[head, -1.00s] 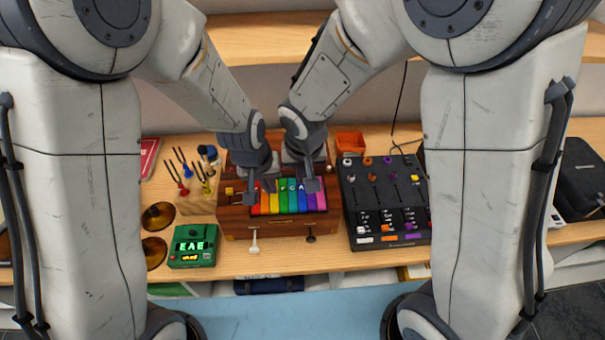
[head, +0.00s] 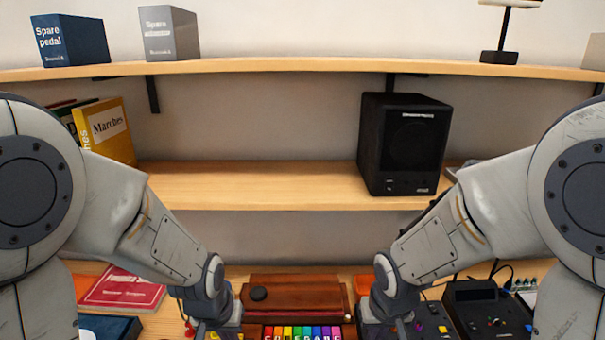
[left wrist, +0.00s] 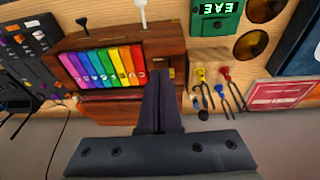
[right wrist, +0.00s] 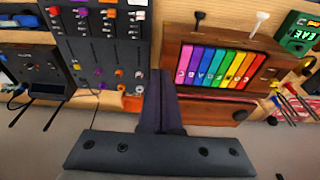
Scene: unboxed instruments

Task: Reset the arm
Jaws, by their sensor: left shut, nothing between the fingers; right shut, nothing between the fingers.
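Both of my arms reach forward and down in the head view, well apart. My left gripper (left wrist: 158,88) is shut and empty, with its fingers together in the left wrist view, above the end of the wooden instrument (left wrist: 165,45) with coloured keys (left wrist: 105,66). My right gripper (right wrist: 160,88) is shut and empty, above the gap between that instrument and the black control panel (right wrist: 128,45). In the head view the coloured keys (head: 300,333) show between the two arms, at the bottom edge. The fingertips are largely cut off there.
A black speaker (head: 403,145) stands on the middle shelf (head: 240,185). Yellow books (head: 104,130) stand at its left. Spare boxes (head: 70,40) stand on the upper shelf. A green display box (left wrist: 213,16), tuning forks (left wrist: 228,88) and a red book (head: 120,288) lie around the instrument.

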